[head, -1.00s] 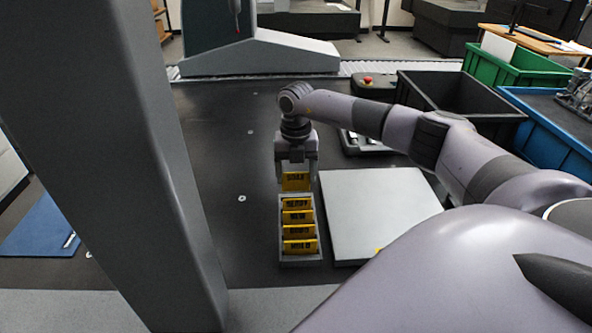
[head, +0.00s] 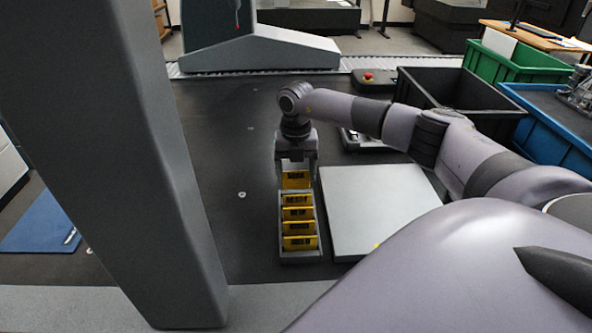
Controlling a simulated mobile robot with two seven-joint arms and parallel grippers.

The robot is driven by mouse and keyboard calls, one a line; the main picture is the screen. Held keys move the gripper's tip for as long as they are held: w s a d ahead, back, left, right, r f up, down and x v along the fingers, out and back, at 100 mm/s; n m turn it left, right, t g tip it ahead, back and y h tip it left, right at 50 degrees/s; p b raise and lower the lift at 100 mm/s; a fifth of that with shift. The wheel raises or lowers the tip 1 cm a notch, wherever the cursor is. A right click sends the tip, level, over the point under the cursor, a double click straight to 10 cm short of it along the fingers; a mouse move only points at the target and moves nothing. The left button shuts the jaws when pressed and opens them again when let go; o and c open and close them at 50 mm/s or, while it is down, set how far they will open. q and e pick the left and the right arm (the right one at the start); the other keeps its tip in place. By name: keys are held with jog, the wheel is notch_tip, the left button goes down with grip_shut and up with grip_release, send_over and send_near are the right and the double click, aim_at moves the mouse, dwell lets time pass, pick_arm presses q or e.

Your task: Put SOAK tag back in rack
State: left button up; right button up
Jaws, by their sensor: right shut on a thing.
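The yellow SOAK tag (head: 295,180) is held upright between the fingers of my right gripper (head: 296,174), which is shut on it. The grey rack (head: 299,256) stands on the dark table directly below and in front of the gripper. Several yellow tags (head: 298,214) with black lettering stand in the rack's slots. The SOAK tag is at the far end of the rack, behind the other tags. Its lower edge is close to the rack, and I cannot tell whether it is inside a slot. My left gripper is not in view.
A pale flat plate (head: 380,212) lies just right of the rack. Black (head: 460,100), green (head: 512,66) and blue (head: 552,125) bins stand at the right. A thick grey column (head: 110,150) rises at the left. The dark table left of the rack is clear.

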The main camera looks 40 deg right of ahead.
aim_at(296, 182)
jog(key=shift+f, duration=0.4)
dwell(0.5)
jog(key=shift+f, duration=0.25)
jog(key=shift+f, duration=0.1)
dwell(0.4)
jog(key=shift+f, duration=0.45)
jog(key=shift+f+b, duration=0.2)
jog(key=shift+b, duration=0.1)
jog(key=shift+f, duration=0.4)
dwell(0.4)
